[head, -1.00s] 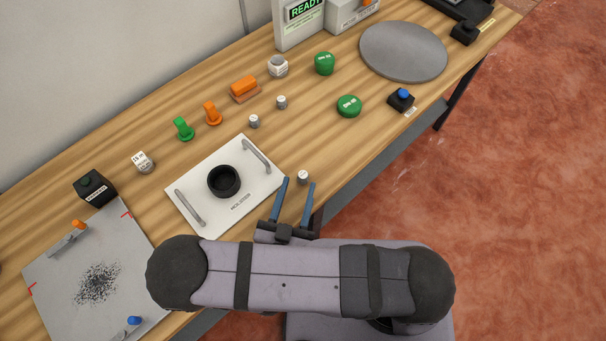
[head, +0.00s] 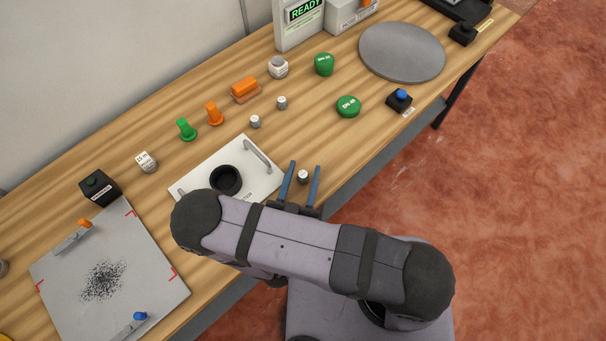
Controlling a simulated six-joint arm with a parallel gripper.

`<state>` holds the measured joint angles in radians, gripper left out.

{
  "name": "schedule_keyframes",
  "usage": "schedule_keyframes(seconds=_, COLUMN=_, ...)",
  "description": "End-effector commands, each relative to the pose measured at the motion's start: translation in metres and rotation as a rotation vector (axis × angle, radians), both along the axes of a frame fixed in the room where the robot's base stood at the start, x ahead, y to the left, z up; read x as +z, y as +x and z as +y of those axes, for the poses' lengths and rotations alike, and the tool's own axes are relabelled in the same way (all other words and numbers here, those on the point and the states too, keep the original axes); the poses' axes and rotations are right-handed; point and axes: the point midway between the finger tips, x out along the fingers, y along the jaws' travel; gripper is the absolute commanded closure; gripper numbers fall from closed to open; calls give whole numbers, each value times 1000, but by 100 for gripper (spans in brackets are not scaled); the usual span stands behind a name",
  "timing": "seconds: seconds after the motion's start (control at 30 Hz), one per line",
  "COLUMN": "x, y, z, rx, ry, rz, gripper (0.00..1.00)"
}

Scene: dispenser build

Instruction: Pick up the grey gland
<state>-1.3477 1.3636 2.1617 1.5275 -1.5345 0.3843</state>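Three small grey-white cylinders are on the wooden table in the head view, any of which could be the grey gland. One grey piece (head: 303,177) is near the table's front edge, right of the white plate. My gripper (head: 304,165) is open, with its two blue fingers on either side of that piece in the picture. I see no clear contact, and the height of the fingers over the table is hard to tell. The other two, a grey piece (head: 255,121) and another grey piece (head: 282,103), stand further back.
A white plate (head: 205,168) with a black ring (head: 226,180) and handles lies left of my gripper, partly behind my arm. Green and orange parts stand behind. A grey board (head: 150,280) is at left, a round grey disc (head: 402,52) at far right.

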Motion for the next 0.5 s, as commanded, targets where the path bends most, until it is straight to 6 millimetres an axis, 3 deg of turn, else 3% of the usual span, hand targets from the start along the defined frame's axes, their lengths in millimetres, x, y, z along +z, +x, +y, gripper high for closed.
schedule_keyframes(seconds=0.03, x=0, y=0, z=0, rx=0, ry=0, rz=0, gripper=67)
schedule_keyframes(seconds=0.17, x=0, y=0, z=0, rx=0, ry=0, rz=0, gripper=98)
schedule_keyframes(seconds=0.5, x=0, y=0, z=0, rx=0, ry=0, rz=0, gripper=100)
